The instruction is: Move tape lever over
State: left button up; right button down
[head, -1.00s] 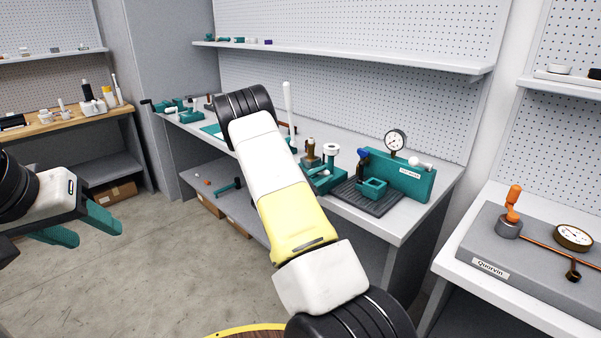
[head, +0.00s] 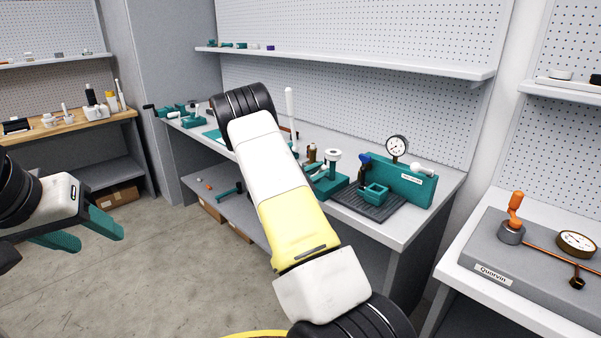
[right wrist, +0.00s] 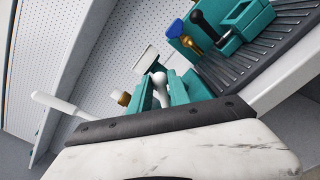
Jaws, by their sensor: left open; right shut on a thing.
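A tall white lever handle (head: 290,112) stands upright on the long bench, just right of my right arm's black joint. A white handle also shows at the left in the right wrist view (right wrist: 62,104), tilted in that picture. My right gripper (right wrist: 160,88) shows its teal fingers in the right wrist view, shut around a white round-ended knob (right wrist: 160,79). The part below the knob is hidden, so I cannot tell what it belongs to. My left gripper (head: 88,233) is open and empty over the floor at the left.
A teal fixture with a white cap (head: 333,156), a dark ribbed mat (head: 388,212) and a teal gauge block (head: 408,188) stand on the bench's right part. A grey unit with an orange handle (head: 515,210) sits on the right bench. The floor at left is clear.

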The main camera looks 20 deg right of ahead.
jog(key=shift+w+a+r, duration=0.1)
jog(key=shift+w+r, duration=0.05)
jog(key=shift+w+a+r, duration=0.3)
jog(key=shift+w+r, duration=0.2)
jog(key=shift+w, duration=0.35)
jog(key=c, duration=2.2)
grip_release()
jog(key=shift+w+a+r, duration=0.2)
jog(key=shift+w+a, duration=0.2)
jog(key=shift+w, duration=0.4)
jog(key=c, duration=1.1)
grip_release()
